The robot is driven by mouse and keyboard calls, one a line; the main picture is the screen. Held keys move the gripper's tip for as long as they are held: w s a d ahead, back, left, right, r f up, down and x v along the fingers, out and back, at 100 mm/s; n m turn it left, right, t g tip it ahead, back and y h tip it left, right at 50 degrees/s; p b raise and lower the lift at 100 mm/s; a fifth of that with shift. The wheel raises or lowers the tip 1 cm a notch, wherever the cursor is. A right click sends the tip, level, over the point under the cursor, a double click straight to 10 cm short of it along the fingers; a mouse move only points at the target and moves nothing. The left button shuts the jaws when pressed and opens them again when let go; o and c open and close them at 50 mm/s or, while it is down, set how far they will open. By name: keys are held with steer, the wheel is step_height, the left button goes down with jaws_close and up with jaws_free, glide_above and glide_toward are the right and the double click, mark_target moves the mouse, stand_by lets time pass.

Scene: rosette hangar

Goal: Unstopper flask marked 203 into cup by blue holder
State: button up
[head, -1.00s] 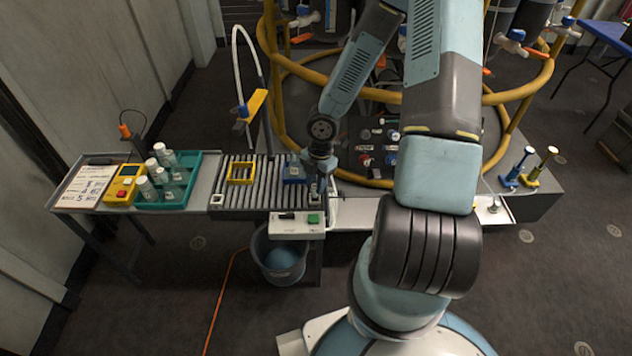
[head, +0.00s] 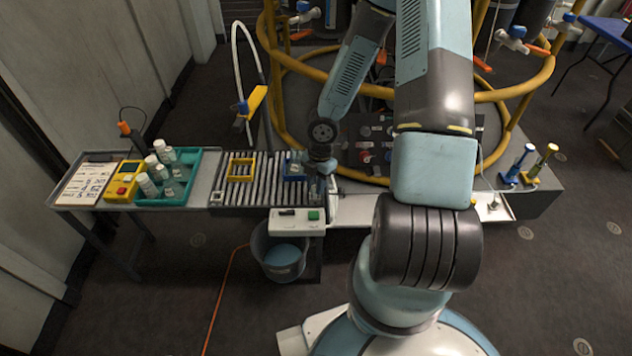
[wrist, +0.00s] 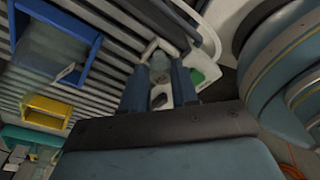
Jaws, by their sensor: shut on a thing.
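The blue holder (head: 293,172) stands on the slatted rack, just left of my gripper (head: 322,184). In the wrist view the blue holder (wrist: 88,63) is at the upper left, with a pale translucent flask (wrist: 50,42) in it. A small label shows on the flask, but its number is not legible. My gripper (wrist: 160,72) has its blue fingers shut on a small greyish piece (wrist: 160,63), which looks like the stopper. It is over the right end of the rack, beside a pale rounded fitting. I cannot tell which part is the cup.
A yellow holder (head: 241,169) stands left of the blue one. A teal tray (head: 200,178) with several bottles and a yellow device (head: 124,187) are further left. A white box with a green button (head: 297,222) fronts the rack. A bucket (head: 280,250) stands below.

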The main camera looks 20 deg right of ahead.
steer(key=shift+f, duration=0.25)
stand_by(0.3)
steer(key=o, duration=0.9)
steer(key=shift+o, duration=0.2)
steer(key=o, duration=0.5)
steer(key=shift+r, duration=0.1)
steer(key=shift+r, duration=2.9)
steer(key=shift+r, duration=0.1)
